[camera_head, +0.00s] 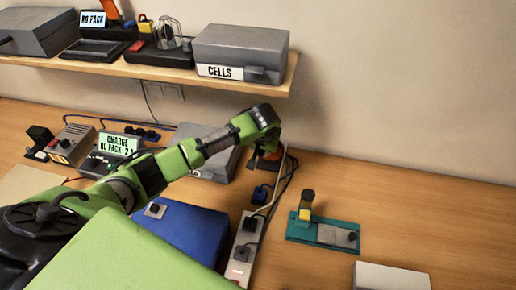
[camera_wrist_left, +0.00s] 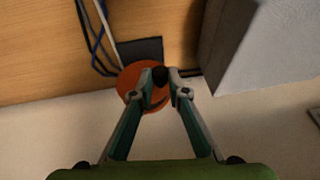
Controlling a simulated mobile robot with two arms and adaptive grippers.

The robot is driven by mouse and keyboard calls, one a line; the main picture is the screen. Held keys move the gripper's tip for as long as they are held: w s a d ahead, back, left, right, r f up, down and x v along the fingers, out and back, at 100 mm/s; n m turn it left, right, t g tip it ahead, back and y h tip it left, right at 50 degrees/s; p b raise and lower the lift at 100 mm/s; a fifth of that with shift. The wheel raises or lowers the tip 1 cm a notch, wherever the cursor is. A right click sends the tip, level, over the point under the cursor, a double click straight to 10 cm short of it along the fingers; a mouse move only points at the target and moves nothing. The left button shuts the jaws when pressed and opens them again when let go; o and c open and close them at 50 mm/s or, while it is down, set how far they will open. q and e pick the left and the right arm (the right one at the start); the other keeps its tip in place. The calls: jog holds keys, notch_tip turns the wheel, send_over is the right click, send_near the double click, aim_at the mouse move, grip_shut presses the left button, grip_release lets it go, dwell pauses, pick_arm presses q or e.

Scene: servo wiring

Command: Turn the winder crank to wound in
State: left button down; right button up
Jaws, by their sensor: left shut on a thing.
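The winder shows in the left wrist view as an orange disc (camera_wrist_left: 130,78) by a dark base plate (camera_wrist_left: 141,49). A dark crank knob (camera_wrist_left: 160,73) stands at the disc's upper right part. My left gripper (camera_wrist_left: 160,80) has its two fingertips on either side of this knob and is shut on it. My right gripper is in neither view.
A grey box (camera_wrist_left: 280,40) stands close right of the winder in the wrist view. Cables (camera_head: 275,190) run from the winder area to a power strip (camera_head: 243,245). A teal board (camera_head: 310,232) lies right.

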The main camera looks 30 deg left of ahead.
pick_arm(q)
jog(key=shift+w+d+f+m+g+y+b, duration=0.15)
jog(key=shift+d+m+g+y+b, duration=0.45)
jog(key=shift+y+b, duration=1.25)
jog(key=shift+w+d+r+m+g+y+b, duration=0.1)
jog(key=shift+w+d+m+y+b, duration=0.2)
jog(key=shift+d+y+b, duration=1.1)
jog(key=shift+w+d+f+m+g+y+b, duration=0.1)
jog(key=shift+d+m+g+y+b, duration=0.3)
jog(key=shift+y+b, duration=1.85)
jog(key=shift+a, duration=0.1)
jog(key=c, duration=2)
grip_release()
jog(key=shift+o, duration=0.2)
jog(key=v, duration=0.7)
jog(key=shift+d, duration=0.25)
